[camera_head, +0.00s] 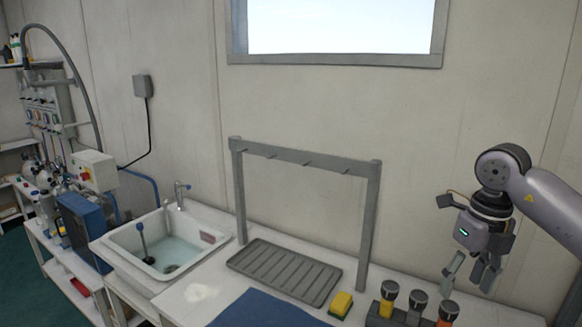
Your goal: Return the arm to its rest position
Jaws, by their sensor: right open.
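My right arm comes in from the right edge. Its gripper (470,277) hangs with the fingers pointing down, open and with nothing between them. It is over the right part of the white counter (215,273), to the right of a row of capped items. My left arm and left gripper are not in this view.
A grey rack frame (305,158) stands behind a ribbed drain tray (285,272). A sink (165,245) with water is at left. A yellow sponge (341,304), a blue mat (266,312) and capped items (417,299) are in front. The air above the counter's middle is free.

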